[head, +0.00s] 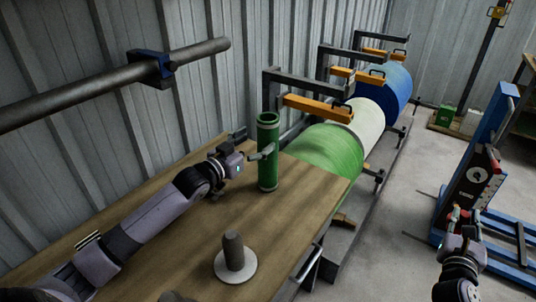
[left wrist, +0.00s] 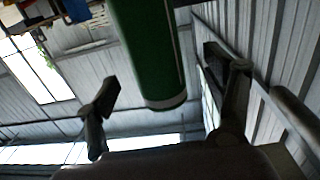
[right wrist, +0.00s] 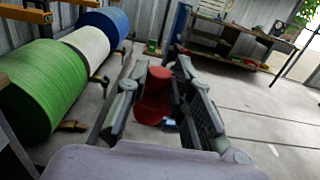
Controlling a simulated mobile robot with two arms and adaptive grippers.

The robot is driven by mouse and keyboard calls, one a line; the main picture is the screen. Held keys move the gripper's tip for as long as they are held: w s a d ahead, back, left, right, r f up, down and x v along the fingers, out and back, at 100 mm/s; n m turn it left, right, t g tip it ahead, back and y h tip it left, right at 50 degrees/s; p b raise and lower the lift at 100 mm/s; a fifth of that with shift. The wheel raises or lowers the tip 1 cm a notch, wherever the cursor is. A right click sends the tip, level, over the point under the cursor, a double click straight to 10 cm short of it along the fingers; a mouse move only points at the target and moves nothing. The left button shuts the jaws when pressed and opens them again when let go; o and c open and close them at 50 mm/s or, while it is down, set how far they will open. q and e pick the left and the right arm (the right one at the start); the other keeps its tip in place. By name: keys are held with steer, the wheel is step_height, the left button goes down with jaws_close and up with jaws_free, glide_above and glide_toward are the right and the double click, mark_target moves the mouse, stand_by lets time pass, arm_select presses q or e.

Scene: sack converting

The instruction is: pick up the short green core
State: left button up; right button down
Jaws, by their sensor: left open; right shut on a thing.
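A green core (head: 268,155), a hollow tube, stands upright on the wooden table (head: 190,215) near its far end. No other green core shows for comparing length. My left gripper (head: 258,142) is open beside the core, with one finger overlapping it in the head view. In the left wrist view the core (left wrist: 148,45) shows between the two spread fingers, its upper part cut off by the frame; I cannot tell whether they touch it. My right gripper (head: 462,218) is out over the floor at right, shut on a red object (right wrist: 155,95).
A grey post on a white disc (head: 235,262) stands at the table's front. Green (head: 330,150), white (head: 367,122) and blue (head: 390,85) rolls line up beyond the table. A dark bar (head: 110,85) crosses the upper left. A blue stand (head: 485,150) is at right.

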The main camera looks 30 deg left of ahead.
mark_target(268, 132)
arm_select(q)
steer(key=shift+w+d+r, duration=0.15)
steer(key=shift+w+r, duration=0.05)
steer(key=shift+w, duration=0.25)
steer(key=shift+w+d+r+p, duration=0.1)
steer(key=shift+w+d+p, duration=0.1)
steer(key=shift+w, duration=0.55)
steer(key=shift+w+d+f+p, duration=0.1)
steer(key=shift+w+d+p, duration=0.1)
steer(key=shift+w, duration=0.5)
steer(key=shift+w+d+r+p, duration=0.1)
steer(key=shift+w+d+p, duration=0.1)
steer(key=shift+w, duration=0.55)
steer(key=shift+c, duration=0.2)
jaws_close()
